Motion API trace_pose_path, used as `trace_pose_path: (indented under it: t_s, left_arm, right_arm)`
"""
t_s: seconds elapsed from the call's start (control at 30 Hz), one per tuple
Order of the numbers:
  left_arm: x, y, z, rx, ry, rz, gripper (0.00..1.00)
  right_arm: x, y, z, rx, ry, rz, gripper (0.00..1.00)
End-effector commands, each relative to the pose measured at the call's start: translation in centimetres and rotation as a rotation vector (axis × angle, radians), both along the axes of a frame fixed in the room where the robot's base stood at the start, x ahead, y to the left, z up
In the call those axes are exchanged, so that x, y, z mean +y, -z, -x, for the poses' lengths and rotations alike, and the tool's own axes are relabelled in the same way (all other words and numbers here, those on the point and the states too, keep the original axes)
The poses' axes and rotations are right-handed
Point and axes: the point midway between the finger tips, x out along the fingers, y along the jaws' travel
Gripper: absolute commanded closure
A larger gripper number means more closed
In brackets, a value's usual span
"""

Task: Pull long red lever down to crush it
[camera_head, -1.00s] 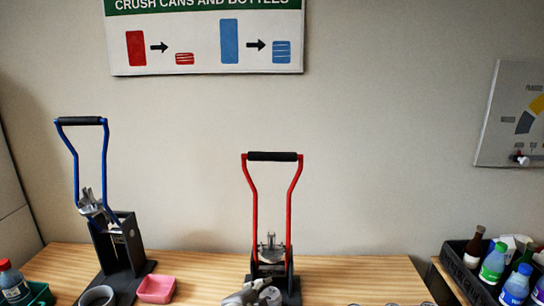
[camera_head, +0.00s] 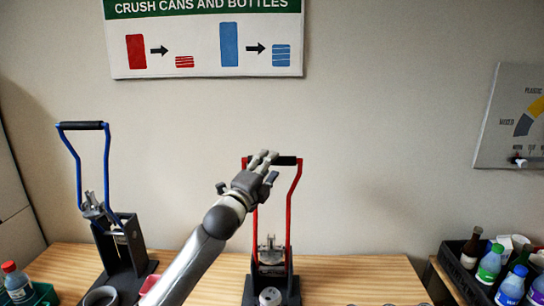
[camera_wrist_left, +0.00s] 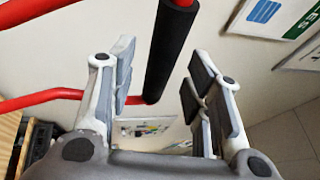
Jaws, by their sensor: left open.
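The red lever (camera_head: 293,205) stands upright on its dark crusher (camera_head: 271,288), with a black grip bar (camera_head: 287,161) across its top. A round silver thing (camera_head: 270,296) shows low at the crusher's front; I cannot tell whether it is a can. My left gripper (camera_head: 264,160) is raised at the left half of the bar and covers part of it. In the left wrist view the open fingers (camera_wrist_left: 162,65) stand on either side of the black grip (camera_wrist_left: 172,45). The gripper is not shut on it. My right gripper is not in view.
A second crusher with a blue lever (camera_head: 106,170) stands at the left. A dark crate (camera_head: 450,262) of bottles is at the right. A green tray (camera_head: 42,295) with a bottle is at the left edge. The wooden table (camera_head: 350,275) right of the red crusher is mostly clear.

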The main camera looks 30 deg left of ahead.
Motion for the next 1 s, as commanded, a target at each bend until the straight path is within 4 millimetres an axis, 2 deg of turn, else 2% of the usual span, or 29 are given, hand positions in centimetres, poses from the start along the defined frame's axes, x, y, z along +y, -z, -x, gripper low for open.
trace_pose_path:
  t_s: [0.1, 0.23, 0.63, 1.0]
  left_arm:
    - [0.3, -0.5, -1.6, 0.000, -0.001, 0.002, 0.55]
    - [0.4, -0.6, -2.6, 0.000, 0.000, 0.001, 0.55]
    - [0.4, -0.5, -3.2, 0.000, 0.001, 0.001, 0.55]
    - [0.4, -0.5, -3.2, 0.001, 0.001, 0.000, 1.00]
  right_arm:
    - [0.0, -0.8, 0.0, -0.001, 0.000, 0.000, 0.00]
    - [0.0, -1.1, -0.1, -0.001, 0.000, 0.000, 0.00]
    - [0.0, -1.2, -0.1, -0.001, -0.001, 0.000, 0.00]
    - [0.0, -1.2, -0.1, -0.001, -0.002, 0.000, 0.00]
